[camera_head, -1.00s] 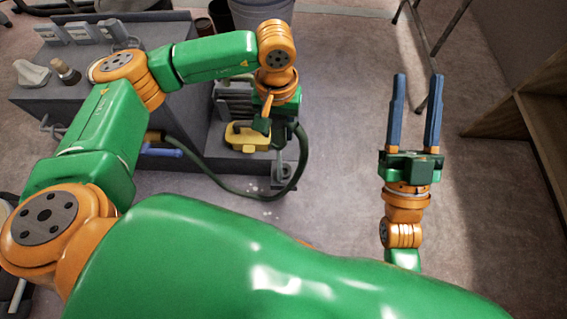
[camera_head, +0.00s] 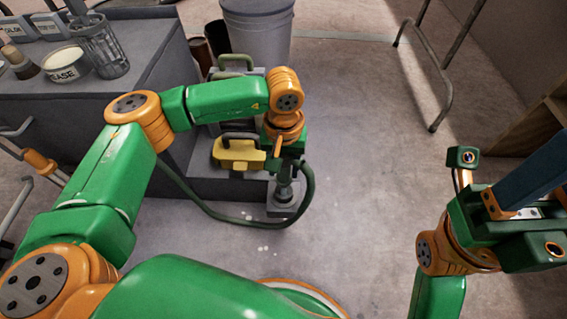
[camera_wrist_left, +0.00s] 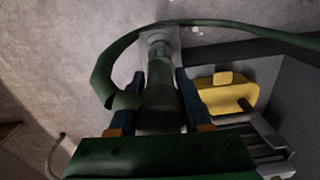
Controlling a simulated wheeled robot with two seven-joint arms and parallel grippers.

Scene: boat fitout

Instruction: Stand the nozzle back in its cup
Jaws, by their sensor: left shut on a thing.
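My left gripper (camera_head: 285,172) points down in front of the grey cabinet's low step. It is shut on the nozzle, a dark grey-green body (camera_wrist_left: 160,82) seen between the two blue fingers in the left wrist view. A green hose (camera_head: 225,217) loops from it. The nozzle's lower end (camera_head: 284,192) points down at the cup (camera_head: 283,210), a small grey holder near the floor. It lines up with the cup, but I cannot tell how far it is inside. My right gripper (camera_head: 535,190) is at the right edge, partly cut off; its jaw gap is unclear.
A grey bin (camera_head: 258,30) stands behind. The floor in the middle is clear.

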